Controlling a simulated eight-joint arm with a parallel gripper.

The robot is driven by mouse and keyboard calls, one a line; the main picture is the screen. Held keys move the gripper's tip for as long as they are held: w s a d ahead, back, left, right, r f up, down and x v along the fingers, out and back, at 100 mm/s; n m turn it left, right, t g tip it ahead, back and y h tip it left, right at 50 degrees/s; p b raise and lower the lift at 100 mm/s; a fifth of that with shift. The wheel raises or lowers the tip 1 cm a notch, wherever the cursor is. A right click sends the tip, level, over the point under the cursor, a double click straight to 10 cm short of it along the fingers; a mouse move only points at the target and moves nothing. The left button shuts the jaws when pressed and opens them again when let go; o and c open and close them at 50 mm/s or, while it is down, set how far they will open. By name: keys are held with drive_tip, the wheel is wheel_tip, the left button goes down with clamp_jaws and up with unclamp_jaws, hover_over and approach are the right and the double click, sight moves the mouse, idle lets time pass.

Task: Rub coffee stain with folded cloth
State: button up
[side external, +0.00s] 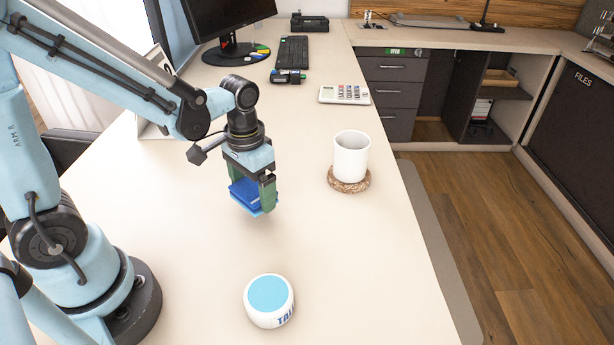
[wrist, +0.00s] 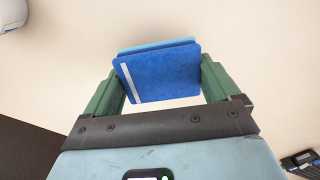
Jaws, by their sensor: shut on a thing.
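My gripper (side external: 254,183) is over the pale desk, left of the white mug. It is shut on a folded blue cloth (side external: 245,196), with a lighter blue layer at its lower edge. In the wrist view the cloth (wrist: 160,76) sits between the two green fingers, with a pale stripe along its left side. The cloth looks held above the desk, but the exact gap is hard to tell. I can see no coffee stain in either view.
A white mug (side external: 351,156) stands on a brown round coaster (side external: 349,187) near the desk's right edge. A round white device with a blue top (side external: 268,294) stands at the front. A calculator (side external: 345,94), keyboard (side external: 291,52) and monitor (side external: 232,22) are behind. Desk (side external: 330,245) is clear between.

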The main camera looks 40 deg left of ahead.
drive_tip(key=shift+r, duration=2.15)
